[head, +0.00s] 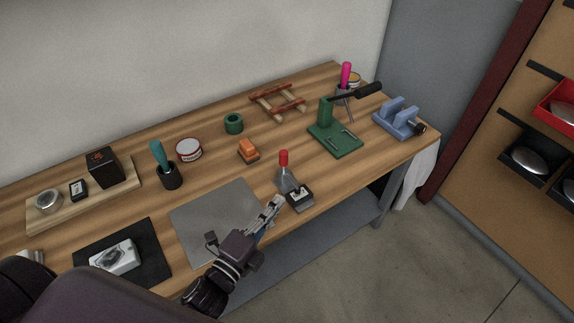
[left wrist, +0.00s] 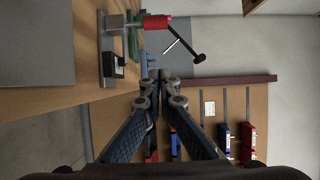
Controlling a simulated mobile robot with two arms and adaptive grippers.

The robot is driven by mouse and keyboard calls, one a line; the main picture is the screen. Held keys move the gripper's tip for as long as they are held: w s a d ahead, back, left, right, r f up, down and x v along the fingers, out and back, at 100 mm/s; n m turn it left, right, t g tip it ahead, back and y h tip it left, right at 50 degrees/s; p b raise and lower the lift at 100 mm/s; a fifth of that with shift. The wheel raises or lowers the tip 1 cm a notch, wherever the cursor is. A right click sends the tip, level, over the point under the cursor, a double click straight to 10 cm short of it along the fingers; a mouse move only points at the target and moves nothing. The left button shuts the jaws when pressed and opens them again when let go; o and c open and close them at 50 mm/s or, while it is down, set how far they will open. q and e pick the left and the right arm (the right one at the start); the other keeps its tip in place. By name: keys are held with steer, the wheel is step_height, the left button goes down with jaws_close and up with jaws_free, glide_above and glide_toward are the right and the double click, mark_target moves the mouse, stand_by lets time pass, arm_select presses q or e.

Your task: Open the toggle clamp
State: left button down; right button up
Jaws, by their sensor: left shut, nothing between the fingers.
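The toggle clamp has an upright red handle (head: 284,158) over a grey metal body (head: 287,181), near the front edge of the bench. A small black block with a pale label (head: 299,198) is at its front. In the left wrist view, which is turned sideways, the red handle (left wrist: 155,21) shows at the top. My left gripper (head: 277,202) is just left of and in front of the clamp, apart from the handle. Its fingers (left wrist: 160,76) are shut and empty. My right gripper is not in view.
A grey mat (head: 205,215) lies left of the clamp. A teal-handled brush in a dark cup (head: 169,176) stands farther left. Bare wood lies right of the clamp.

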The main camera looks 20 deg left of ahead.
arm_select(q)
steer(key=p+x, duration=0.1)
steer(key=x, duration=0.9)
steer(key=a, duration=0.1)
steer(key=w+a+p, duration=0.1)
steer(key=shift+w+a, duration=0.3)
steer(key=shift+a, duration=0.1)
steer(key=shift+w+a, duration=0.2)
steer(key=shift+a, duration=0.2)
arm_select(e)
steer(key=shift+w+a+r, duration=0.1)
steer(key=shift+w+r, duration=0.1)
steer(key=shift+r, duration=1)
arm_select(q)
steer(key=shift+p, duration=0.3)
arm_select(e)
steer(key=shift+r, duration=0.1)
